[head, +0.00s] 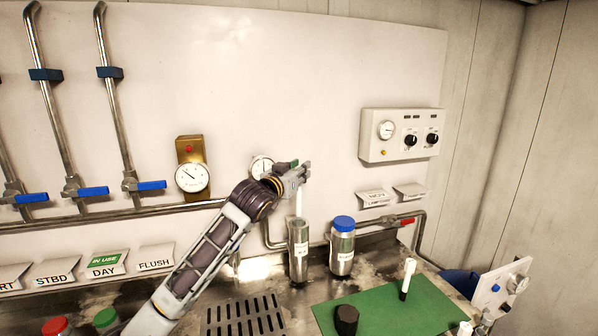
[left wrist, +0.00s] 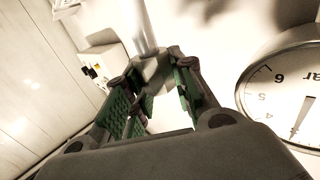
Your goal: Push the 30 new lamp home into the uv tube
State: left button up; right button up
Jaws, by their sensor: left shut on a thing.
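My left gripper (head: 303,173) is shut on the upper end of a slim white lamp (head: 299,204), which hangs upright below it. The lamp's lower end meets the open mouth of a steel tube (head: 298,252) with a small label. I cannot tell how far inside it reaches. In the left wrist view the green-padded fingers (left wrist: 158,88) close around a grey end cap (left wrist: 153,72), with the pale lamp (left wrist: 138,25) running away from it. My right gripper is not in view.
A blue-capped canister (head: 342,247) stands right of the tube. A green mat (head: 385,308) holds a black cap (head: 346,320) and an upright white piece (head: 407,280). A gauge (head: 262,167) sits on the wall close behind my gripper. A control box (head: 401,135) hangs at upper right.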

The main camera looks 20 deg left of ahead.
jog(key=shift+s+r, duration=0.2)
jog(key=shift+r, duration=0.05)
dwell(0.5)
pick_arm(q)
jog(key=shift+p, duration=0.8)
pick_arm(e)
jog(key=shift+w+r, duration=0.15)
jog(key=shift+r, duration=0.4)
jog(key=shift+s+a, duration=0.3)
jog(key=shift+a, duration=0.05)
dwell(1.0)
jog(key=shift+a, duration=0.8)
